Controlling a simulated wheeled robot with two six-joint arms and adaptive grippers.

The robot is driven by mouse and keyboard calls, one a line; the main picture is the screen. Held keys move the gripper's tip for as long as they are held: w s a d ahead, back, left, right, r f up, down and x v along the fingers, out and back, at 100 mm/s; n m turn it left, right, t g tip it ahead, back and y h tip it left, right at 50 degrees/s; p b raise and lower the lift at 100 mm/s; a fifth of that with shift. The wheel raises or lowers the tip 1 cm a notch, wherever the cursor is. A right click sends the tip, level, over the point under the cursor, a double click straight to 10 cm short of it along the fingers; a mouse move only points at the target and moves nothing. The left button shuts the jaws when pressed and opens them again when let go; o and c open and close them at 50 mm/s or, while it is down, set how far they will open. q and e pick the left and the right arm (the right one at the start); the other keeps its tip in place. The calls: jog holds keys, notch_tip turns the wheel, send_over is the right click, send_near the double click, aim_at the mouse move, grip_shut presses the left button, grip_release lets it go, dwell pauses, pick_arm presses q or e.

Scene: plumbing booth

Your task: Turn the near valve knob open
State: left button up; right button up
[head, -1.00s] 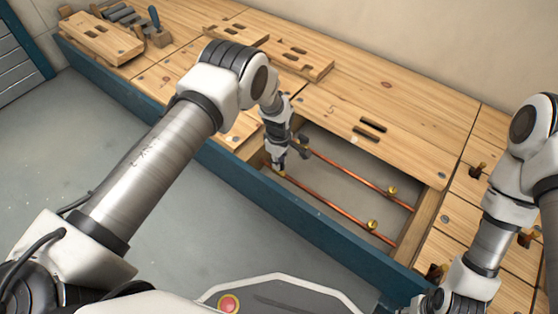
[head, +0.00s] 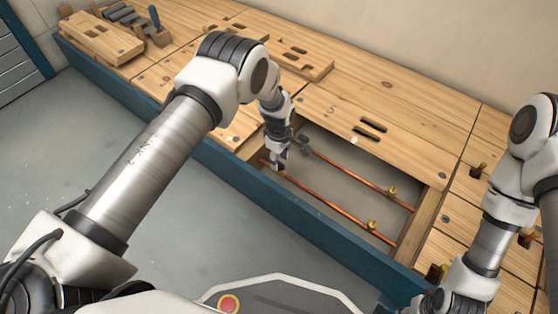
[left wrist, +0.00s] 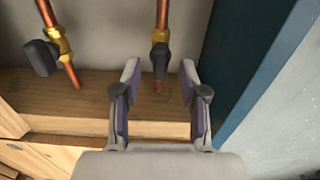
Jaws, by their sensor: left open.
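The near valve is on the copper pipe closer to the blue bench front. Its dark knob (left wrist: 160,61) lies in line with the pipe, below a brass body (left wrist: 160,36), in the left wrist view. My left gripper (left wrist: 159,72) is open, with one fingertip on each side of the knob and gaps showing. I cannot tell how deep the fingers are. In the head view the left gripper (head: 279,162) covers most of this valve; a bit of brass (head: 282,173) shows. My right arm (head: 490,240) is at the right; its gripper is out of the picture.
A second valve with a dark knob (left wrist: 42,57) sits on the far pipe (head: 350,175), its knob off to the pipe's side. Both pipes lie in a recess with wooden walls (left wrist: 90,95). The blue bench front (left wrist: 255,70) stands close to the right of the gripper.

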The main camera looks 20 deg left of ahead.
pick_arm(q)
notch_tip(320, 180, up, 10)
jog(key=shift+r, duration=0.25)
dwell(0.3)
